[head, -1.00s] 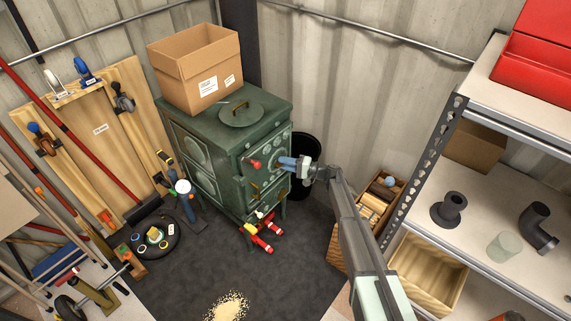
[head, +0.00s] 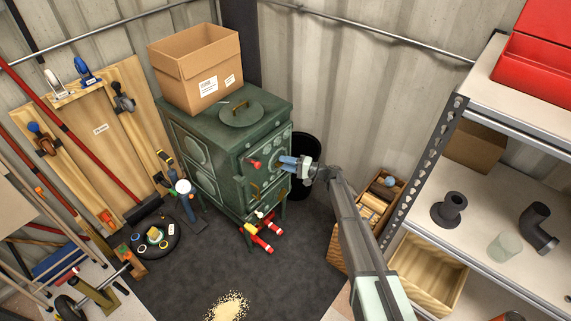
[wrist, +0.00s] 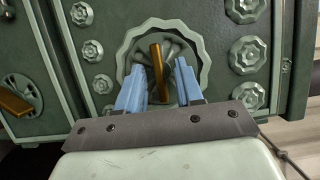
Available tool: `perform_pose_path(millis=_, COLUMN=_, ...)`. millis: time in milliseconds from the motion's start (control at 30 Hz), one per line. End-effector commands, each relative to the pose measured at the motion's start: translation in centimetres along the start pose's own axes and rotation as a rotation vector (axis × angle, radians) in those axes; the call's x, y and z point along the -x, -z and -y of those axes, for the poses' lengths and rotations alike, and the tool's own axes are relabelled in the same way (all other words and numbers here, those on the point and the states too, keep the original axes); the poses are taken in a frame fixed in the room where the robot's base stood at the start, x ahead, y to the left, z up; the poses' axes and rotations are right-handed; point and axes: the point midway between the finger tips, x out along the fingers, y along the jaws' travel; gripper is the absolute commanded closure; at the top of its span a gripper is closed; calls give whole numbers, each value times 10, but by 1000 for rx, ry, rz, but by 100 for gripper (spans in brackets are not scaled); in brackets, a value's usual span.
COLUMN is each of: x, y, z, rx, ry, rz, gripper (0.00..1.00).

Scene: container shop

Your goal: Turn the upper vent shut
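The vent is a round, scalloped plate (wrist: 205,66) on the green stove (head: 228,150). A brass-coloured handle (wrist: 158,72) stands across its middle, near upright in the wrist view with a slight tilt. My gripper (wrist: 159,78) is at the vent, with one blue finger on each side of the handle. The fingers are apart, with gaps visible between them and the handle. In the head view my gripper (head: 288,161) reaches the stove's front from the right and hides part of the vent.
A second brass handle (wrist: 14,102) sits at left in the wrist view. A cardboard box (head: 196,72) stands on the stove. A black bin (head: 308,150) stands behind my gripper. A metal shelf (head: 470,210) stands at right. The dark floor mat before the stove has open room.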

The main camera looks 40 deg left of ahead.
Motion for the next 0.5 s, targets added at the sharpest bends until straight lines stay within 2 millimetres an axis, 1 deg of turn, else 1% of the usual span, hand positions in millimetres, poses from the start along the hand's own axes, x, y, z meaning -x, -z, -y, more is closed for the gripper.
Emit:
perform_pose_path(millis=167, x=20, y=0, z=0, rx=0, ry=-1, rz=-3, gripper=64)
perform_pose_path(millis=500, x=85, y=0, z=0, rx=0, ry=-1, rz=-2, gripper=64)
